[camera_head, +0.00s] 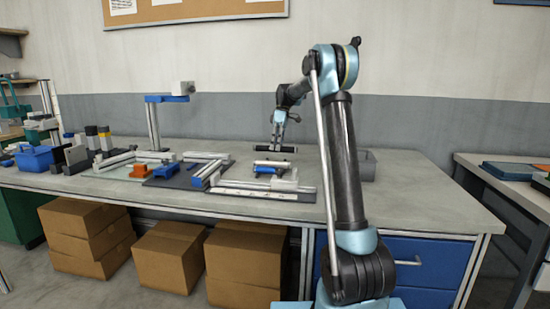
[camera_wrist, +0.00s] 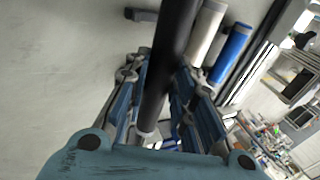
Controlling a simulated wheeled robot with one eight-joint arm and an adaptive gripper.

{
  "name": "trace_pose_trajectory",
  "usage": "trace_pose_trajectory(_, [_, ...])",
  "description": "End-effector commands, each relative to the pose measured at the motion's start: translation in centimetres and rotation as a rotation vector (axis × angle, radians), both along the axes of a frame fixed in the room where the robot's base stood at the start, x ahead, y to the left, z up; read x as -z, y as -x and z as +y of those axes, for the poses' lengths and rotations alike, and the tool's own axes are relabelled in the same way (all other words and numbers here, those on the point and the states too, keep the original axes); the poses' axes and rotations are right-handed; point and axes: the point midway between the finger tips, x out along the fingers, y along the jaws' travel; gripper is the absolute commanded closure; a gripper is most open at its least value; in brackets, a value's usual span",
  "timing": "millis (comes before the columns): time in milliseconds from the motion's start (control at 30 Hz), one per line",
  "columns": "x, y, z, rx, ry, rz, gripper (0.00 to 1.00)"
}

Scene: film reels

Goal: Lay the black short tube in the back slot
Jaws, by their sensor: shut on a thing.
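My gripper (camera_head: 277,140) is over the back middle of the bench, shut on the black short tube (camera_head: 285,149). The tube lies roughly level and crosswise, just behind and above a white tube (camera_head: 274,163) and a blue tube (camera_head: 265,170). In the wrist view the black tube (camera_wrist: 172,45) runs between the fingers, with the white tube (camera_wrist: 206,32) and blue tube (camera_wrist: 233,45) side by side to its right. A dark bracket end (camera_wrist: 141,14) shows left of the black tube. The back slot itself is hidden or too small to make out.
A white block (camera_head: 285,184) and a pale ruled strip (camera_head: 262,194) lie in front of the tubes. A grey box (camera_head: 367,165) stands to the right behind my arm. Frames, an orange part (camera_head: 139,171) and a lamp-like stand (camera_head: 153,125) are left.

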Motion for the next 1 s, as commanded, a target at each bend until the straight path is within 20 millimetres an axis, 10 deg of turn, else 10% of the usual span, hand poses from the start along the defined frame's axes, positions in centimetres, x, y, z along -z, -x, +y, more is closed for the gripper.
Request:
trace_pose_trajectory(767, [4.5,0.0,0.1,-0.001,0.000,0.000,1.00])
trace_pose_trajectory(800, [4.5,0.0,0.1,-0.001,0.000,0.000,0.70])
trace_pose_trajectory(867, [4.5,0.0,0.1,-0.001,0.000,0.000,0.56])
trace_pose_trajectory(1000, [4.5,0.0,0.1,-0.001,0.000,0.000,0.56])
